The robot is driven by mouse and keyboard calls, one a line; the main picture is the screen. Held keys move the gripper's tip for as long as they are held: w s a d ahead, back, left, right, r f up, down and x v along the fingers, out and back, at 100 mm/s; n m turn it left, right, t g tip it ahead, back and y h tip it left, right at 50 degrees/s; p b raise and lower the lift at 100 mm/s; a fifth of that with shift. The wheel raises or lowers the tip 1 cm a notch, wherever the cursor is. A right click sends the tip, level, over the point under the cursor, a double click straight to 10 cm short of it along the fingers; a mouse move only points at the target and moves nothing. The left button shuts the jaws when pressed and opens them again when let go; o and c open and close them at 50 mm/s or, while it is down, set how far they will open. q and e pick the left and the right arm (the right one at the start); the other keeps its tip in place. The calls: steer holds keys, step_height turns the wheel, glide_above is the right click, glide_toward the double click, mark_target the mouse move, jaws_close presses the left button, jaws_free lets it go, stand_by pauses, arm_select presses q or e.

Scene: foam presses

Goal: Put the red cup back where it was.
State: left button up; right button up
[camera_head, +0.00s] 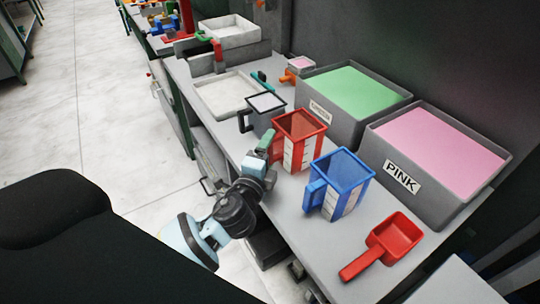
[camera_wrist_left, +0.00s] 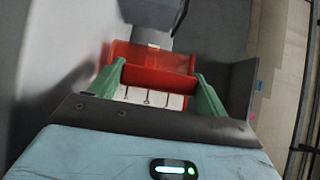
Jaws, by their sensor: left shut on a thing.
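The red cup (camera_head: 300,131), a square measuring cup with a white scale, is upright at the bench between a grey cup and a blue cup. I cannot tell whether its base touches the bench. My left gripper (camera_head: 264,147) comes from the front left and is shut on the cup's handle side. In the left wrist view, the green fingers (camera_wrist_left: 157,86) lie on either side of the red handle, with the cup (camera_wrist_left: 152,57) behind it. My right gripper is not in view.
The grey cup (camera_head: 264,104) stands just behind left, the blue cup (camera_head: 341,174) just right. A PINK bin (camera_head: 402,181) and a green-filled bin (camera_head: 325,126) line the wall. A red scoop (camera_head: 394,238) lies at the near right. Grey bench (camera_head: 330,239) is bare beside it.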

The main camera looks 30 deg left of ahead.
arm_select(q)
steer(key=shift+f, duration=0.5)
steer(key=shift+f, duration=0.15)
steer(key=o, duration=1)
